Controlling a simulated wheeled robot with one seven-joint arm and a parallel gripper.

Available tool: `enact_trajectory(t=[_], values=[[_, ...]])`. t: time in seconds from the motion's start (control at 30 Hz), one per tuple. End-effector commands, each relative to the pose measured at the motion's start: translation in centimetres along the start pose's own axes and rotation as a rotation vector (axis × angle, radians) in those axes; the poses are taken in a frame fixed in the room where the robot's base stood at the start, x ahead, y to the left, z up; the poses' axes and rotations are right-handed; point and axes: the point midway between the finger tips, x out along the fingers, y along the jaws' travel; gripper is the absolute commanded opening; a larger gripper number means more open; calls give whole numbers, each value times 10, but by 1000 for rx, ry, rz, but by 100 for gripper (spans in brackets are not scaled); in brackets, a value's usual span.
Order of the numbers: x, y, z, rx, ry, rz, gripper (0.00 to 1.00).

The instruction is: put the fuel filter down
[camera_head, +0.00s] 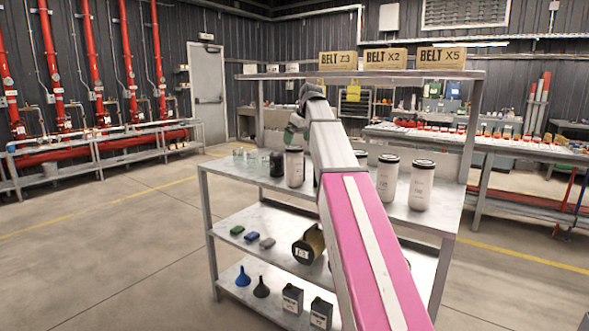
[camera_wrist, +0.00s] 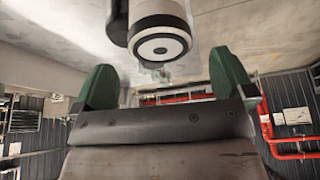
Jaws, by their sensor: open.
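My gripper (camera_wrist: 164,85) is open, its two green fingertips apart with nothing between them in the wrist view. In the head view my gripper (camera_head: 297,127) is above the left part of the shelf unit's upper surface, partly hidden by my arm. A white canister with a black lid (camera_head: 295,167) stands upright on that surface just below it. A white canister with a dark-ringed end (camera_wrist: 162,32) shows just beyond the fingers in the wrist view, apart from them. I take it to be the fuel filter; its label is not readable.
A black canister (camera_head: 276,164) stands left of the white one. More white canisters (camera_head: 387,177) stand to the right. Belt boxes (camera_head: 386,59) sit on the top rail. Lower shelves (camera_head: 262,302) hold funnels, dark cans and an olive cylinder. Open floor lies to the left.

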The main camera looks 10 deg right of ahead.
Motion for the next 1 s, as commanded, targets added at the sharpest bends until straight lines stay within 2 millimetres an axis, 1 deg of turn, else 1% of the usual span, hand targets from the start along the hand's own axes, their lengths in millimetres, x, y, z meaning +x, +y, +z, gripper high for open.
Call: enact_trajectory(t=[0.03,0.17,0.27,0.53,0.63,0.8,0.87,0.9,0.97,1.0], values=[[5,0,0,0,-1,-1,100],[12,0,0,0,0,0,100],[20,0,2,0,0,0,100],[56,0,4,0,-1,0,100],[60,0,4,0,0,1,100],[60,0,3,0,0,1,100],[60,0,3,0,0,1,80],[60,0,3,0,0,1,67],[60,0,3,0,0,1,48],[60,0,3,0,0,1,35]])
